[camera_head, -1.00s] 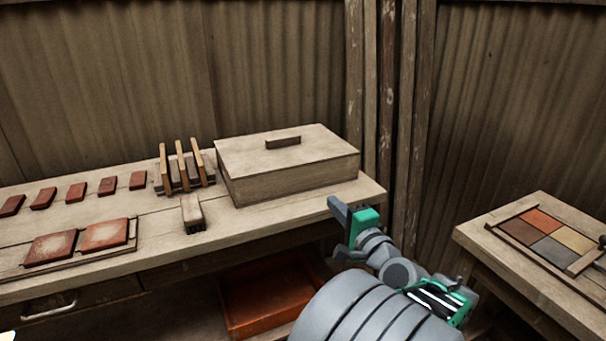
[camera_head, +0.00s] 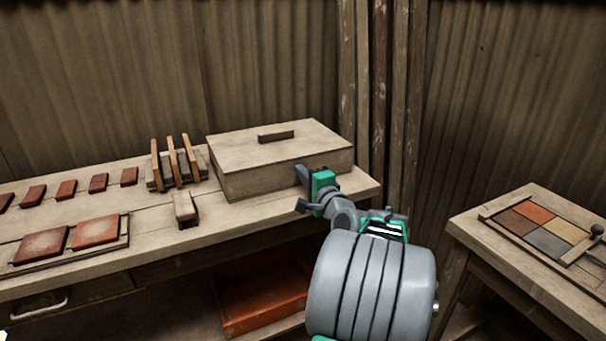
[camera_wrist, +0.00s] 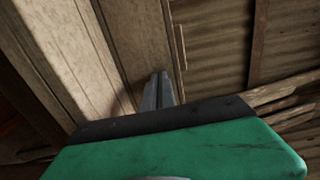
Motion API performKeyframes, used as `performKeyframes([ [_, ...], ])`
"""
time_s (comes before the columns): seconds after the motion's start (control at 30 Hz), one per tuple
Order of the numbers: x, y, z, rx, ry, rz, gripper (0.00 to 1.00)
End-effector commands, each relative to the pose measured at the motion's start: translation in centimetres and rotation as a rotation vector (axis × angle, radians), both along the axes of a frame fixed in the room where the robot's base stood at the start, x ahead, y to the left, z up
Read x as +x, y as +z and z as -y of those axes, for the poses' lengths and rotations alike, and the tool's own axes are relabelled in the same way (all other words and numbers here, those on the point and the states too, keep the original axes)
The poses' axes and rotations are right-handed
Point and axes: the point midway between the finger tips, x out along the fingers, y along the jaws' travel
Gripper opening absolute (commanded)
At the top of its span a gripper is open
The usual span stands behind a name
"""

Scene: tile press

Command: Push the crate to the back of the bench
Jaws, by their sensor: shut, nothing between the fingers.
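The crate (camera_head: 260,183), a pale wooden box with a flat lid and a dark handle bar, sits on the right end of the bench (camera_head: 240,222). A strip of bare bench top shows in front of it. My gripper (camera_head: 301,174) is shut and empty, at the right part of the crate's front face. In the wrist view the shut fingers (camera_wrist: 163,76) point at the crate's wooden side (camera_wrist: 138,40). They are very close to it; I cannot tell whether they touch. My gripper hides part of the crate's lower right front.
A small wooden block (camera_head: 185,209) and a rack with upright slats (camera_head: 175,162) stand left of the crate. Red tiles (camera_head: 97,231) lie further left. A red bin (camera_head: 262,300) is under the bench. A side table (camera_head: 500,255) with coloured tiles stands right. A corrugated wall (camera_head: 270,60) is behind.

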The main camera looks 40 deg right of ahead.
Motion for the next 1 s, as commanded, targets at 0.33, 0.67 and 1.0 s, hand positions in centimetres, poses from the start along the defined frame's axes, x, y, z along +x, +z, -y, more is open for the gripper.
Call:
performKeyframes([
  [0.33,2.9,0.3,0.8,0.001,0.003,-0.002,0.0],
  [0.67,11.5,0.2,3.3,0.0,0.003,0.0,0.0],
  [1.0,13.1,0.0,3.9,0.0,-0.001,0.0,0.0],
])
